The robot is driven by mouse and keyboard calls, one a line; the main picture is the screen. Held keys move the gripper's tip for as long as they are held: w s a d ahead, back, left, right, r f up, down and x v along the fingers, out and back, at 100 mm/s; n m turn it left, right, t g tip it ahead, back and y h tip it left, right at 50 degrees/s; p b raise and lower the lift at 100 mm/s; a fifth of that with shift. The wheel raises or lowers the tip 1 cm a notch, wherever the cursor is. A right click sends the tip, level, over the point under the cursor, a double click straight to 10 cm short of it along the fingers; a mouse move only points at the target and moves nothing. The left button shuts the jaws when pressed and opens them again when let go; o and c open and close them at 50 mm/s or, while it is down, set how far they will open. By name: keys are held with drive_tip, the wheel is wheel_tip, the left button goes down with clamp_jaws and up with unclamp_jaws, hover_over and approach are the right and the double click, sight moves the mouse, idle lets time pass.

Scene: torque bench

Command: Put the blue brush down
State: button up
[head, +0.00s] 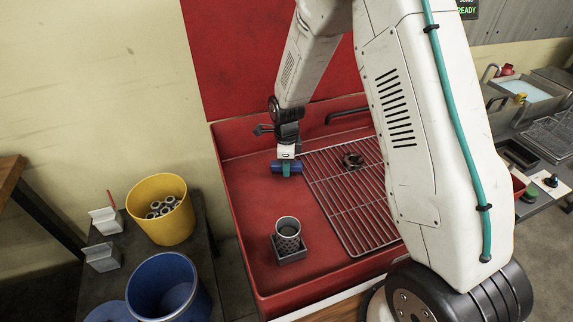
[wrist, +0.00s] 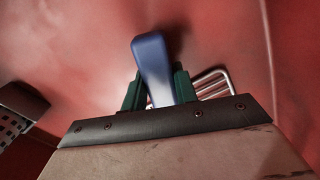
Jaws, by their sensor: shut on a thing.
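The blue brush (head: 287,167) is held in my gripper (head: 286,172) in the head view, low over the red basin near its back, left of the wire rack. In the wrist view the blue brush (wrist: 152,66) stands out between the two green fingers of my gripper (wrist: 157,92), which are shut on it. Its bristles cannot be made out. I cannot tell whether the brush touches the basin floor (head: 250,195).
A wire rack (head: 335,205) with a dark round part (head: 352,160) covers the basin's right side. A perforated cup (head: 287,232) stands in a square holder (head: 288,250) at the front. Yellow (head: 158,222) and blue (head: 168,292) buckets stand left.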

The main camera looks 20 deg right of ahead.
drive_tip(key=shift+f, duration=0.2)
drive_tip(key=o, duration=0.9)
drive_tip(key=shift+o, duration=0.2)
drive_tip(key=s+d+r+n, duration=0.1)
drive_tip(key=s+r+n, duration=0.25)
drive_tip(key=r, duration=0.75)
drive_tip(key=s+r+n, duration=0.2)
drive_tip(key=s+r, duration=0.2)
drive_tip(key=r, duration=0.7)
drive_tip(key=s+r+n, duration=0.3)
drive_tip(key=s+n, duration=0.2)
drive_tip(key=s, duration=0.4)
drive_tip(key=s+d+r+n, duration=0.1)
drive_tip(key=s+r+n, duration=0.2)
drive_tip(key=s+n, duration=0.3)
drive_tip(key=s+d+r+n+t, duration=0.1)
drive_tip(key=s+r+n, duration=0.2)
drive_tip(key=s+n, duration=0.3)
drive_tip(key=s, duration=0.5)
drive_tip(key=shift+s+r, duration=0.25)
drive_tip(key=shift+s, duration=0.05)
